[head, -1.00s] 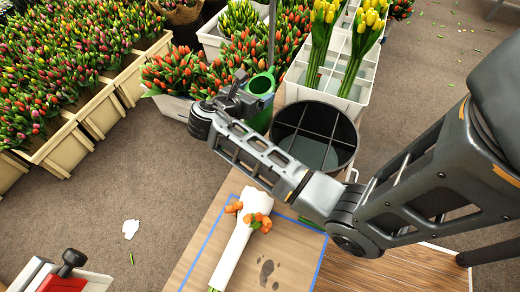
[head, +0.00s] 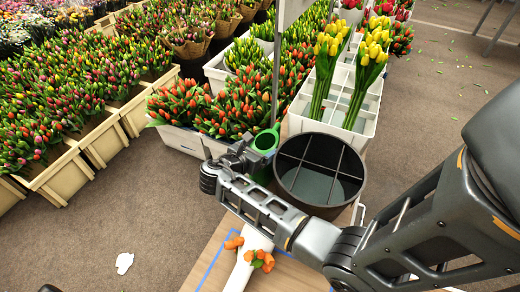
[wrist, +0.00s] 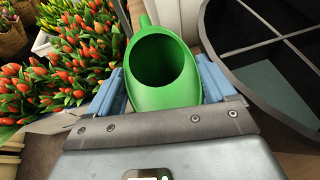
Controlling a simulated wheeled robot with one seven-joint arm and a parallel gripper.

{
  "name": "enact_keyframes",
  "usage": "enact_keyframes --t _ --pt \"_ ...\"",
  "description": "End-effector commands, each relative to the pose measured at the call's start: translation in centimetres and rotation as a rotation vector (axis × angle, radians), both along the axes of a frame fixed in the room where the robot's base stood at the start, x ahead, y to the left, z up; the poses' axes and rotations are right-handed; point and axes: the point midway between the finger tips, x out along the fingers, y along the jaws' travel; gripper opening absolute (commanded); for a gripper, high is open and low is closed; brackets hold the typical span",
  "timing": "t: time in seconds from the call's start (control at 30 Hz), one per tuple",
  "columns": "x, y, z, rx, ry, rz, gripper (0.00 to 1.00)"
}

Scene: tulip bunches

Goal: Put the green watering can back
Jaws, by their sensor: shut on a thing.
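The green watering can (head: 266,140) is in my gripper, just left of a round black divided bucket in the head view. In the wrist view the can (wrist: 162,68) sits between the two blue-padded fingers of my gripper (wrist: 165,88), with its open mouth facing the camera. My gripper (head: 250,158) is shut on the can. The can's lower part is hidden behind my arm in the head view, and I cannot tell whether its base touches a surface.
The black divided bucket (head: 285,178) is close on the right. Crates of orange tulips (head: 185,141) stand behind and left. A white divided crate (head: 297,118) holds yellow tulips. A wrapped orange bunch (head: 250,262) lies on the wooden table (head: 210,255) in front.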

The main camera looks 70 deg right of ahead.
Motion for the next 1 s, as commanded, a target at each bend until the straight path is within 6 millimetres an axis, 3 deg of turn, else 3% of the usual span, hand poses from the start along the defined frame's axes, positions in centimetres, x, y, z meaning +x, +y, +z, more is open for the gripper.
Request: enact_keyframes --t 0.23,0.27,0.3,0.37,0.7,0.87,1.0 --pt "-0.1 0.0 -0.2 -0.001 0.001 -0.002 0.0" --pt "-0.1 0.0 -0.3 0.0 0.001 -0.002 0.85" --pt "-0.1 0.0 -0.2 0.0 0.001 -0.002 0.89" --pt "-0.1 0.0 -0.2 0.0 0.001 -0.002 0.94" --pt "-0.1 0.0 0.2 -0.001 0.001 -0.002 0.94" --pt "0.4 1.8 1.0 -0.001 0.001 0.001 0.94" --pt "1.0 4.5 2.1 0.0 0.0 0.002 0.94"
